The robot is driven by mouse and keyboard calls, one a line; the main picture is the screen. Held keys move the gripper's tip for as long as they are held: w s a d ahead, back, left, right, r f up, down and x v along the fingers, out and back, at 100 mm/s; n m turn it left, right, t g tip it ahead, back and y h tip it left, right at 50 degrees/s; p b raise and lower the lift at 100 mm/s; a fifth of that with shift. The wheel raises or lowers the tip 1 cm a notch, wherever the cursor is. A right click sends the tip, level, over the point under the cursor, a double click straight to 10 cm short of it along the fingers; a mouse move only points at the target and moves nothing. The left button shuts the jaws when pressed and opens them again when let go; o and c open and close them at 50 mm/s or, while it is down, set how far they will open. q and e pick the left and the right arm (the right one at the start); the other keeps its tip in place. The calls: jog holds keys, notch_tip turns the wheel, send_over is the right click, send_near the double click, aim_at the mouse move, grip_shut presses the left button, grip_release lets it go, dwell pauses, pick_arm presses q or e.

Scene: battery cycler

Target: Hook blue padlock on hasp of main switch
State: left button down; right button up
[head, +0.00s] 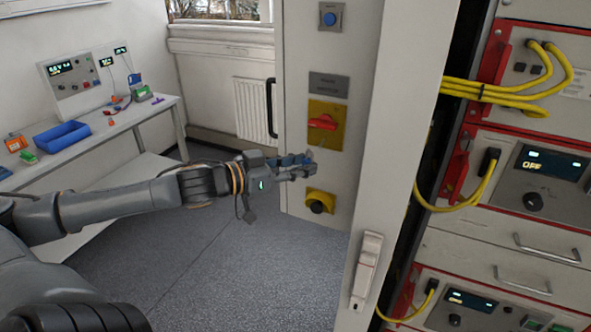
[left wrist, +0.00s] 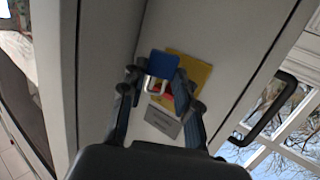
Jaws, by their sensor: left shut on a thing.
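My left gripper (head: 300,167) reaches in from the left and is just below and left of the main switch. It is shut on the blue padlock (left wrist: 165,64), which shows between the fingertips in the left wrist view; the fingers (left wrist: 158,92) flank it. The padlock's pale shackle (left wrist: 154,85) sticks out from the blue body. In the head view the padlock is mostly hidden by the fingers. The main switch has a red handle (head: 323,122) on a yellow plate (head: 326,106). The hasp is too small to make out. My right gripper is not in view.
A grey label (head: 328,85) and a blue button (head: 330,17) are above the switch. A black knob on a yellow box (head: 319,202) is below. The open cabinet with yellow cables (head: 495,92) stands right. A bench (head: 105,133) with a blue bin (head: 61,136) stands left.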

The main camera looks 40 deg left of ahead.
aim_at(307, 157)
pick_arm(q)
jog(key=shift+w+a+r, duration=0.1)
jog(key=shift+w+a, duration=0.15)
jog(key=shift+w, duration=0.75)
jog(key=shift+w+a+f, duration=0.1)
jog(key=shift+w+f, duration=0.1)
jog(key=shift+f, duration=0.1)
jog(key=w+b, duration=0.1)
jog(key=b, duration=0.2)
jog(key=shift+w+a, duration=0.2)
jog(key=shift+w, duration=0.2)
jog(key=w+b, duration=0.1)
jog(key=b, duration=0.2)
jog(key=w+b, duration=0.2)
jog(key=b, duration=0.2)
jog(key=shift+a, duration=0.2)
jog(key=shift+f+b, duration=0.4)
jog(key=shift+b, duration=0.45)
jog(key=shift+w+a, duration=0.1)
